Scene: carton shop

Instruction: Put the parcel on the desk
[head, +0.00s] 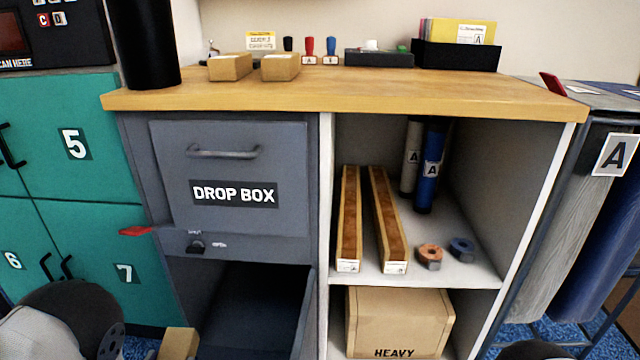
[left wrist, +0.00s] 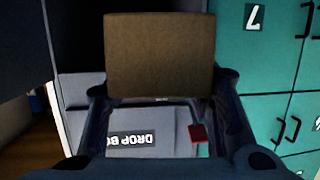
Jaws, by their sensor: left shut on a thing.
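The parcel (head: 178,343) is a small brown carton at the bottom edge of the head view, partly cut off. In the left wrist view the parcel (left wrist: 160,55) sits between the fingers of my left gripper (left wrist: 160,92), which is shut on it. The desk (head: 340,92) has a light wooden top and stands higher in the head view, with the parcel low in front of its drop box side. My right gripper is not in view.
Two small open cartons (head: 230,67) (head: 280,67), stamps (head: 309,48), a dark pad (head: 378,57) and a black tray (head: 455,54) stand along the desk's back. A black cylinder (head: 149,42) stands at its left end. The front strip is clear. Below is a drop box (head: 235,165).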

